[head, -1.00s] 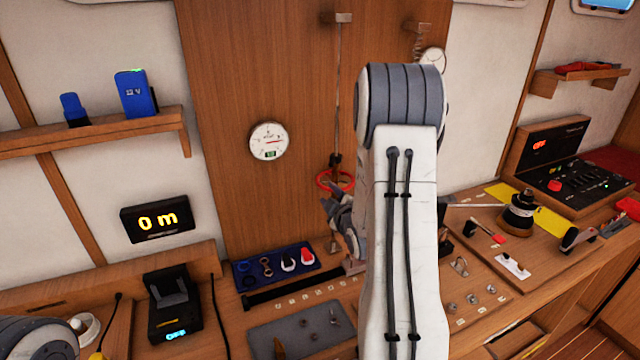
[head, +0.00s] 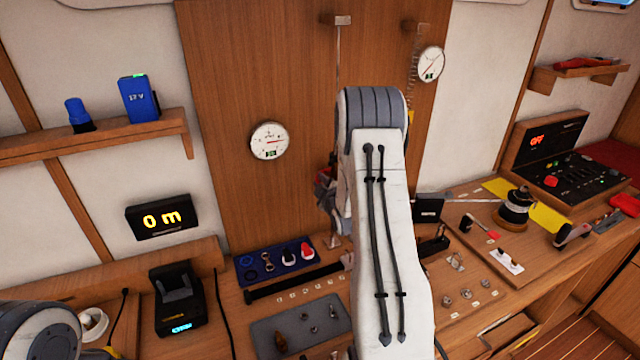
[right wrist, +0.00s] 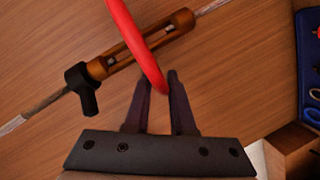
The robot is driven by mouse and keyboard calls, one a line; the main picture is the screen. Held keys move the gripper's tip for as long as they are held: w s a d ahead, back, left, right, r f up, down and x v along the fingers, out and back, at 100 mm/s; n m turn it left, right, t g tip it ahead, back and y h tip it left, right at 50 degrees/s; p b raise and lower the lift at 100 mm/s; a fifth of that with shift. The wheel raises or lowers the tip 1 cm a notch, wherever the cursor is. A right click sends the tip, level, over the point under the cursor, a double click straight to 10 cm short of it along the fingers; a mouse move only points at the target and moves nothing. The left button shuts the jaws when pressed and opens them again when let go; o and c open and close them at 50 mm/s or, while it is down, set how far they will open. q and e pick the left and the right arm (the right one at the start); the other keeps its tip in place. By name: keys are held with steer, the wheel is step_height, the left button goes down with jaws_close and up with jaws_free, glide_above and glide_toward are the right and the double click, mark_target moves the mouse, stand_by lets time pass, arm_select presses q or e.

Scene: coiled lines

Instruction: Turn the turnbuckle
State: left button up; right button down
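The turnbuckle (right wrist: 175,25) shows in the right wrist view as a bronze body on a wire that runs diagonally, with a black clamp (right wrist: 82,88) at its lower left. In the head view my right gripper (head: 326,190) is at the panel, and my arm hides most of the turnbuckle. My left gripper is out of view.
A round gauge (head: 269,141) hangs on the wooden panel, left of the wire (head: 338,55); another gauge (head: 431,64) hangs at upper right. A blue tray (head: 245,272) and a grey mat (head: 268,330) lie on the bench below.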

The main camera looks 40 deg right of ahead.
steer(key=shift+a+f, duration=0.15)
steer(key=shift+f, duration=0.15)
